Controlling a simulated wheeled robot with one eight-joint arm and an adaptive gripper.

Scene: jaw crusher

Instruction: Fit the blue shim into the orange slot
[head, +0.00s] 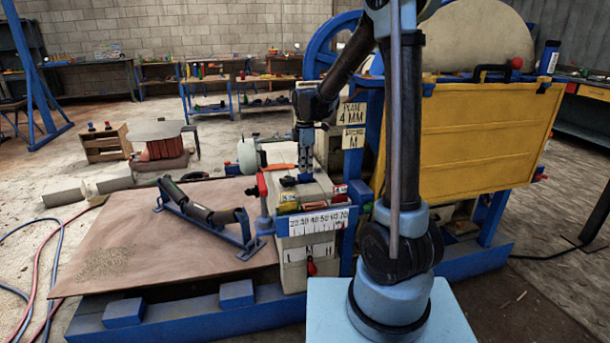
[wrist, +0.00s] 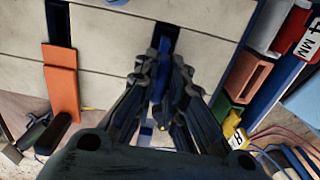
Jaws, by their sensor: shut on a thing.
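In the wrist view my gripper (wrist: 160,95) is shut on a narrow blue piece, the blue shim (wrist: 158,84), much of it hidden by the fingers. A dark slot (wrist: 166,40) in a pale block lies just beyond the fingertips; I cannot tell whether the shim touches it. A flat orange piece (wrist: 62,90) stands at the left by another dark slot (wrist: 58,22). An orange frame-like holder (wrist: 248,78) is at the right. I cannot tell which orange thing is the slot. In the head view my gripper (head: 304,172) points down over the pale machine block.
Red (wrist: 268,24), green (wrist: 231,114) and yellow (wrist: 233,125) pieces line the right side of the wrist view. A numbered scale (head: 312,221) fronts the block. A blue roller frame (head: 205,215) lies on the brown sheet (head: 140,235). A yellow panel (head: 470,130) stands right of my arm.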

